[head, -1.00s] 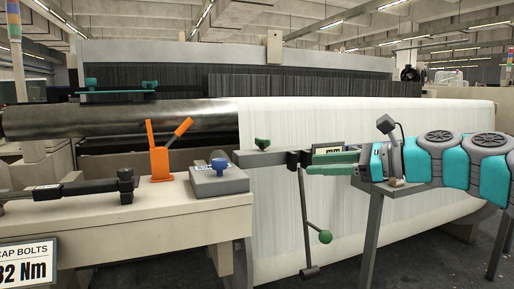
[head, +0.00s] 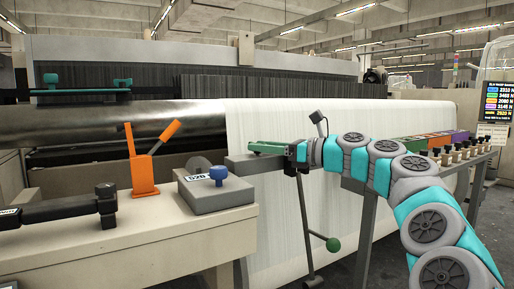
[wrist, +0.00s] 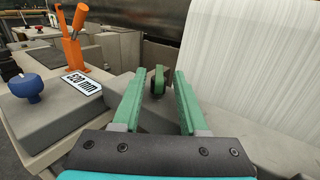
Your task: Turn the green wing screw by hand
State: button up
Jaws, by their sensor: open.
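The green wing screw (wrist: 159,76) stands upright on the grey bar, with a dark round part beside its base. In the wrist view it shows between the two green fingertips of my gripper (wrist: 160,88). The fingers are spread, with a visible gap on each side of the screw. In the head view my gripper (head: 268,148) is over the grey bar (head: 240,166), and its fingers hide most or all of the screw. My gripper holds nothing.
A block (head: 215,192) with a blue knob (head: 218,174) and an orange lever stand (head: 143,172) are on the bench at left. White warp sheet (head: 260,120) lies behind. A rack of colored boxes (head: 430,142) is at right.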

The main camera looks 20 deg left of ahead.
jog(key=shift+a+r, duration=0.1)
jog(key=shift+a, duration=0.6)
jog(key=shift+c, duration=0.4)
grip_shut()
